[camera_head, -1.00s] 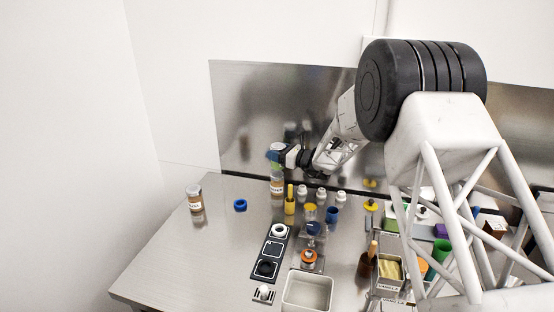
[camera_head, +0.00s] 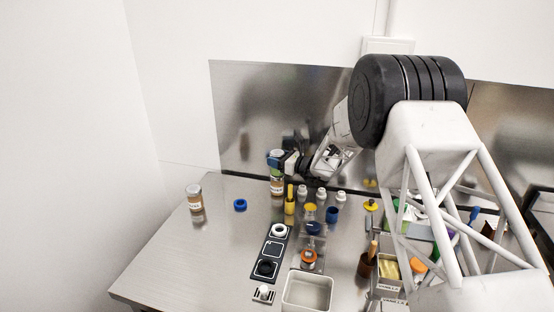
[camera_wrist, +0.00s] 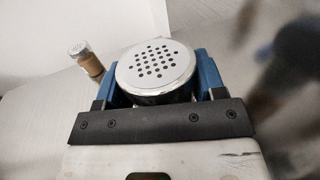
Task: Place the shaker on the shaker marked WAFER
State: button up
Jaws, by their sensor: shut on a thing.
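My gripper (camera_head: 274,159) has blue fingers shut on a shaker (camera_head: 278,153) with a silver lid, near the back left of the steel table. In the wrist view the perforated round lid of the held shaker (camera_wrist: 155,66) sits upright between the two fingers. Directly below it in the head view stands a brown-filled shaker with a pale label (camera_head: 277,187); its lettering is too small to read surely. Its top is hidden by the fingers and the held shaker, so I cannot tell whether the two touch.
Another brown shaker (camera_head: 195,198) stands apart at the left and also shows in the wrist view (camera_wrist: 86,60). A yellow bottle (camera_head: 290,203) and white-capped bottles (camera_head: 303,194) stand close right. The front-left table is clear.

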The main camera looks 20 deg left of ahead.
jog(key=shift+f, duration=0.1)
dwell(0.3)
jog(key=o, duration=1)
jog(key=shift+s+d, duration=0.1)
jog(key=shift+d, duration=0.35)
jog(key=v, duration=1.1)
jog(key=shift+s, duration=0.1)
